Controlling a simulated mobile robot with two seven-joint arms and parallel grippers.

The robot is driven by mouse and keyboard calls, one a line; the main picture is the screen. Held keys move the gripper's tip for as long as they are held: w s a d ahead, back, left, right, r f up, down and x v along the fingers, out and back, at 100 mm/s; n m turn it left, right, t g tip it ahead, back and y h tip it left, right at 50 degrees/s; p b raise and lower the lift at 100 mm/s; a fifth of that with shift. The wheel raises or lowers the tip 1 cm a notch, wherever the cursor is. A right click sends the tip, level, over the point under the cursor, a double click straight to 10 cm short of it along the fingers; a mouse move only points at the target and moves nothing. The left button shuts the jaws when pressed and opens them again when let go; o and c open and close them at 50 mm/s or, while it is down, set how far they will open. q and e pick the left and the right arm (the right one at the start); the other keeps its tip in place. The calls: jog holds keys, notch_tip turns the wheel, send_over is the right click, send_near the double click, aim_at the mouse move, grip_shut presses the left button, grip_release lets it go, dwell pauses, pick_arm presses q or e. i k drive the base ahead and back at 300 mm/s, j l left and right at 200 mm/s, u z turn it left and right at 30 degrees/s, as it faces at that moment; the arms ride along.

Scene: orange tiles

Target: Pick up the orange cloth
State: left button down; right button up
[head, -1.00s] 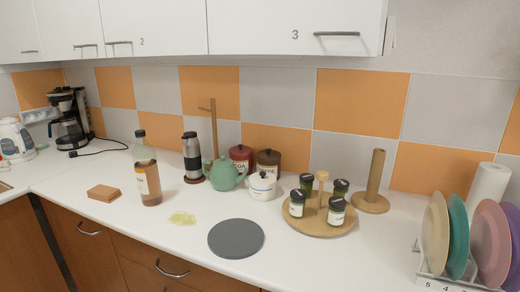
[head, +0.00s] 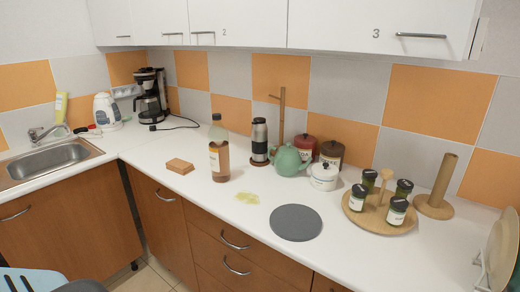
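A small flat orange-brown folded piece, which looks like the orange cloth (head: 180,166), lies on the white counter (head: 150,178). It is left of a bottle with brown liquid (head: 219,158) and apart from it. Nothing lies on top of it. Neither of my grippers shows in the head view.
A yellow-green spill (head: 247,198) and a grey round mat (head: 296,222) lie right of the bottle. A sink (head: 48,160) is at left. Counter around the cloth is clear.

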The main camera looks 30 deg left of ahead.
aim_at(182, 167)
jog(key=u, duration=1.65)
